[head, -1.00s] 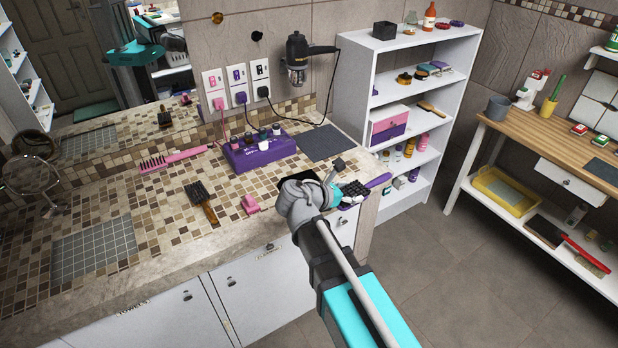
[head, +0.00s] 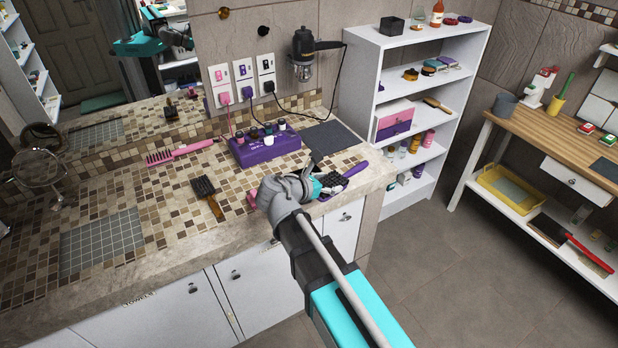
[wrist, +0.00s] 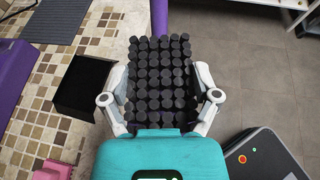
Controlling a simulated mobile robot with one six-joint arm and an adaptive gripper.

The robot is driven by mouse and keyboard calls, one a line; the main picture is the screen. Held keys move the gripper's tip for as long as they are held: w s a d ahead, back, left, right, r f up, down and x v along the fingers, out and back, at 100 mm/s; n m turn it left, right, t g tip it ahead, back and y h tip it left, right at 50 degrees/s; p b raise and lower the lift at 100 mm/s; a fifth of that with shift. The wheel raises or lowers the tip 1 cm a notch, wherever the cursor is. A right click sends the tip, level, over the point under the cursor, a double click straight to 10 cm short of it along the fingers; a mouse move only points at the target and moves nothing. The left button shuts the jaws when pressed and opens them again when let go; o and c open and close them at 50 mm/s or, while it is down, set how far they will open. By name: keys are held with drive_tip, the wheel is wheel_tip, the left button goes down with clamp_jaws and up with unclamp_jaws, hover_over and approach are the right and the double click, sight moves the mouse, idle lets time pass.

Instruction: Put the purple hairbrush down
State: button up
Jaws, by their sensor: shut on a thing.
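The purple hairbrush has a purple handle (head: 356,169) and a pad of black bristles (wrist: 160,82) facing up. My gripper (head: 318,184) is shut on it at the bristle head, with one finger on each side in the wrist view (wrist: 160,98). The handle points away from my gripper, up the wrist picture (wrist: 159,18). The brush is by the counter's front right part, with floor showing to its right in the wrist view. I cannot tell whether its underside touches the counter (head: 372,180).
A black square tray (wrist: 84,88) lies just left of the brush. A purple socket box (head: 265,148), a dark mat (head: 330,136), a pink item (head: 252,198) and a brown-handled brush (head: 206,194) are on the counter. A white shelf (head: 368,110) stands to the right.

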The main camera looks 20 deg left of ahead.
drive_tip(key=s+a+r+n+y, duration=0.1)
drive_tip(key=s+a, duration=0.1)
drive_tip(key=a, duration=0.4)
drive_tip(key=shift+s+a+t+p, duration=0.3)
drive_tip(key=shift+a+t+p, duration=0.05)
drive_tip(key=shift+t+p, duration=0.1)
drive_tip(key=w+a+f+b, duration=0.2)
drive_tip(key=w, duration=0.1)
drive_tip(key=w+a+f+b, duration=0.2)
drive_tip(key=w+f+b, duration=0.1)
drive_tip(key=w, duration=0.1)
drive_tip(key=w+a+f+b, duration=0.2)
drive_tip(key=w+f+b, duration=0.1)
drive_tip(key=shift+w, duration=0.35)
drive_tip(key=shift+w+a+f+b, duration=0.2)
drive_tip(key=shift+w+f+b, duration=0.2)
drive_tip(key=shift+f+b, duration=0.15)
